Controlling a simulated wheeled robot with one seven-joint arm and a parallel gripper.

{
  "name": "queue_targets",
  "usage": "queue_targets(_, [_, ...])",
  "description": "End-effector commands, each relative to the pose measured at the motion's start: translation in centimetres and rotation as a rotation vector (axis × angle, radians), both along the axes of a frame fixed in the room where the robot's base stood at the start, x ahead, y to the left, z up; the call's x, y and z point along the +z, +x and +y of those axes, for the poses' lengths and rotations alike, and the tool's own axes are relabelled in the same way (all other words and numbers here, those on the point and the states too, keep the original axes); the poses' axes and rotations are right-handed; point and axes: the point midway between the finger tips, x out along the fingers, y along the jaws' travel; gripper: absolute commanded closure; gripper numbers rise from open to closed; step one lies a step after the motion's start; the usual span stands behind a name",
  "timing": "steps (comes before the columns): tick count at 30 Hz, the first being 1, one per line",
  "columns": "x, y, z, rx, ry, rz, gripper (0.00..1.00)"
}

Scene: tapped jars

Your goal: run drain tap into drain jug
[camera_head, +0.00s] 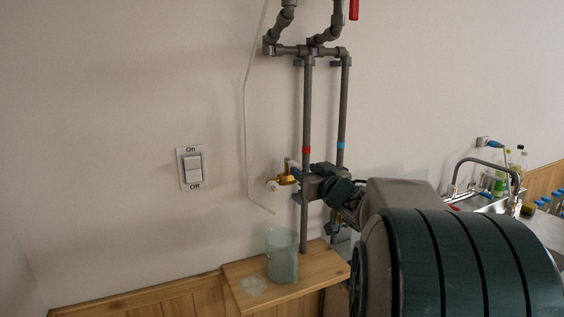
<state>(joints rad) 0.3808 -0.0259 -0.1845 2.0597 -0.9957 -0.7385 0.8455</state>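The drain tap (287,180) is a small brass fitting with a pale outlet at its left end, in front of the grey pipes. The drain jug (282,257) is a translucent, pale greenish vessel standing upright on a wooden shelf (317,272), below the tap and slightly left of the pipes. No stream is visible between tap and jug. My gripper (303,177) is right at the tap's right side, touching or very close to it. Its fingertips are small and overlap the tap and pipe, so I cannot tell whether they are open or shut on the tap's handle.
Two vertical grey pipes, with a red band (306,150) and a blue band (341,145), rise behind my gripper. A clear flat item (254,286) lies on the shelf left of the jug. A wall switch (191,168) is at left. A sink faucet (487,163) stands at right.

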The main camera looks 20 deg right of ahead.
Motion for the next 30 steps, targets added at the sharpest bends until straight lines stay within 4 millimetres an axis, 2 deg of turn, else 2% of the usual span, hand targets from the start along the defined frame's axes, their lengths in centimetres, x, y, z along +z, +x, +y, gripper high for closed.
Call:
queue_targets(6, [0.1,4.2,0.2,0.001,0.0,0.002,0.6])
queue_targets(12, [0.1,6.7,0.2,-0.001,0.0,0.0,0.6])
queue_targets(18, [0.0,7.6,0.3,-0.001,-0.001,0.0,0.6])
queue_targets(25, [0.0,7.7,0.3,-0.001,-0.001,0.0,0.6])
queue_targets(26, [0.0,7.7,0.3,-0.001,-0.001,0.0,0.63])
queue_targets(30, [0.0,7.6,0.3,-0.001,-0.001,0.0,1.0])
